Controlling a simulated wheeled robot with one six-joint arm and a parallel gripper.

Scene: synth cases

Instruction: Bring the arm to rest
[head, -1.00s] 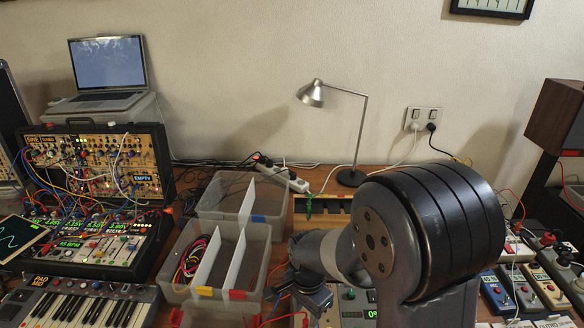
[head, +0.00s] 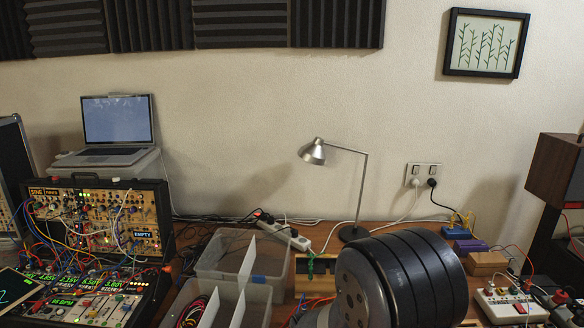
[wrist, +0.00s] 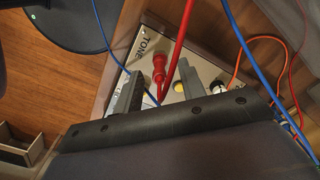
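My gripper (wrist: 157,92) shows in the wrist view with its two grey fingers apart. No held object shows between them. A red plug (wrist: 158,68) with a red cable shows between and beyond the fingertips, at a pale panel marked "TONE" (wrist: 143,45). I cannot tell whether the fingers touch the plug or the panel. In the head view, my arm (head: 400,280) fills the bottom centre as a thick dark ribbed joint.
Blue (wrist: 236,35), red and orange cables hang close around the gripper. A round dark object (wrist: 75,20) lies at upper left in the wrist view. In the head view, clear divided bins (head: 225,262), a desk lamp (head: 354,190) and a synth case (head: 150,200) stand near my arm.

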